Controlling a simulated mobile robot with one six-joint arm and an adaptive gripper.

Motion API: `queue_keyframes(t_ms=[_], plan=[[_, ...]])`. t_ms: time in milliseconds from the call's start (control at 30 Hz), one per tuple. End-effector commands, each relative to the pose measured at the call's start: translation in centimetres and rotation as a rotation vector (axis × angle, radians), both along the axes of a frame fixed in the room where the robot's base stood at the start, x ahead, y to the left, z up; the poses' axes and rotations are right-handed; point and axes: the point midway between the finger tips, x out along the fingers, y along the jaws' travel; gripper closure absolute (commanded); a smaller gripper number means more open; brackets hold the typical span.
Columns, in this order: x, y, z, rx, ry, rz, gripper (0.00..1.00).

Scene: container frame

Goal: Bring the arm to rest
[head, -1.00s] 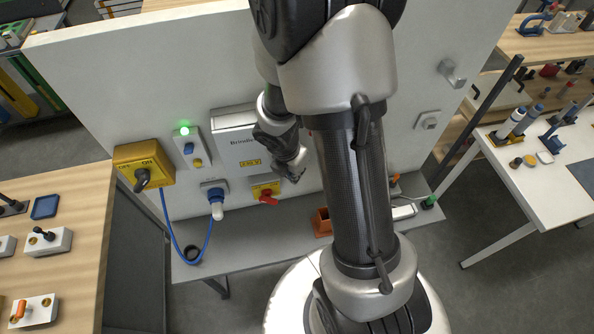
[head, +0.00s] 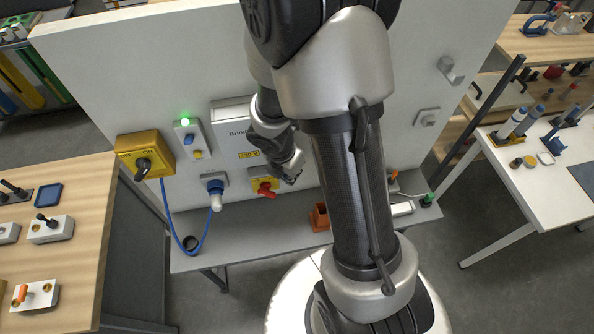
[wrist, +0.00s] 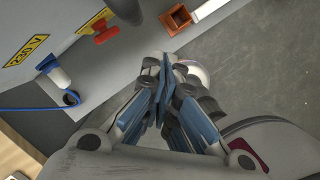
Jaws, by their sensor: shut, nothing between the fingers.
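My gripper (head: 292,178) hangs in front of the upright white panel (head: 90,60), just right of the red rotary switch (head: 265,188) on its yellow plate. In the wrist view my gripper (wrist: 163,75) has its fingers together with nothing between them, over the shelf edge and grey floor. The red switch (wrist: 107,35) lies up and left of the fingers there, apart from them. My arm's large links cover the middle of the head view and hide part of the panel.
The panel carries a yellow switch box (head: 146,157), a box with a lit green lamp (head: 185,122), and a blue socket (head: 214,185) with a plug and blue cable. An orange bin (head: 320,217) sits on the grey shelf (head: 250,238). Tables stand left (head: 85,220) and right (head: 550,205).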

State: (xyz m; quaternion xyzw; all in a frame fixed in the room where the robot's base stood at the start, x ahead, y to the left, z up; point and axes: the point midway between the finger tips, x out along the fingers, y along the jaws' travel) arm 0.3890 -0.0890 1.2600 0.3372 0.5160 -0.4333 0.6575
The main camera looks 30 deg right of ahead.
Motion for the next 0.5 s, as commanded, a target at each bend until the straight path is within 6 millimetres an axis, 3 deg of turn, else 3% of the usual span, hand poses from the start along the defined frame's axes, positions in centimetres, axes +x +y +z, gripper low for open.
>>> queue_keyframes(t_ms=[100, 200, 500], plan=[[-0.5, 0.4, 3.5, -0.001, -0.006, -0.001, 1.0], [-1.0, 0.7, 5.7, 0.0, -0.005, 0.0, 1.0], [-1.9, 1.2, 9.3, -0.001, -0.003, 0.0, 1.0]])
